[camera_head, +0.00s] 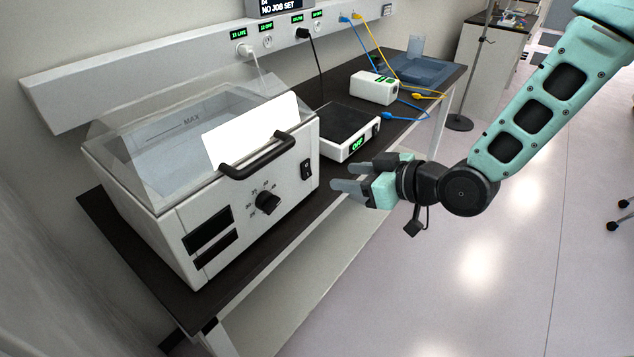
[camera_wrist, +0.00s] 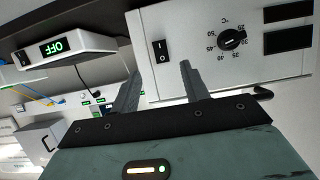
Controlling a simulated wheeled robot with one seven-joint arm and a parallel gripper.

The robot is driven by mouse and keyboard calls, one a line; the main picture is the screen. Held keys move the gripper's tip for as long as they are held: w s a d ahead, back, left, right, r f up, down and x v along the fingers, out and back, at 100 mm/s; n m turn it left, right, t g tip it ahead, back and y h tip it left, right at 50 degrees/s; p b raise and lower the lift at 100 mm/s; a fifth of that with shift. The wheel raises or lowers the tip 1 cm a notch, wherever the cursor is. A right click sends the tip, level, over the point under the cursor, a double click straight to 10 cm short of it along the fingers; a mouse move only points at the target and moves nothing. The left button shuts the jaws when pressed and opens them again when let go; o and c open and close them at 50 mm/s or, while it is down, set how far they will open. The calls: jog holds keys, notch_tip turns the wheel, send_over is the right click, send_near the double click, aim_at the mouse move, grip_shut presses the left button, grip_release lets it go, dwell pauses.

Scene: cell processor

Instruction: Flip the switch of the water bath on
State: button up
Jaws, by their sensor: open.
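The water bath (camera_head: 192,243) is a white box with a clear sloped lid on the dark bench at the left. Its front has a temperature knob (camera_head: 267,203), two dark display panels and a black rocker switch (camera_head: 306,169) near the right edge. In the wrist view the rocker switch (camera_wrist: 161,51) shows I and O marks, and the knob (camera_wrist: 232,39) is beside it. My gripper (camera_head: 340,190) is open and empty, in front of and to the right of the water bath, apart from it. In the wrist view the fingers (camera_wrist: 158,88) point towards the front panel.
A black handle (camera_head: 258,157) juts from the lid. A white hotplate-like device (camera_head: 345,150) with a green OFF display stands right of the bath, and a small white box (camera_head: 374,87) with cables lies behind it. A wall rail (camera_head: 150,75) carries sockets.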

aim_at(308, 173)
jog(key=b+x, duration=0.2)
jog(key=x, duration=0.7)
jog(key=shift+f, duration=0.1)
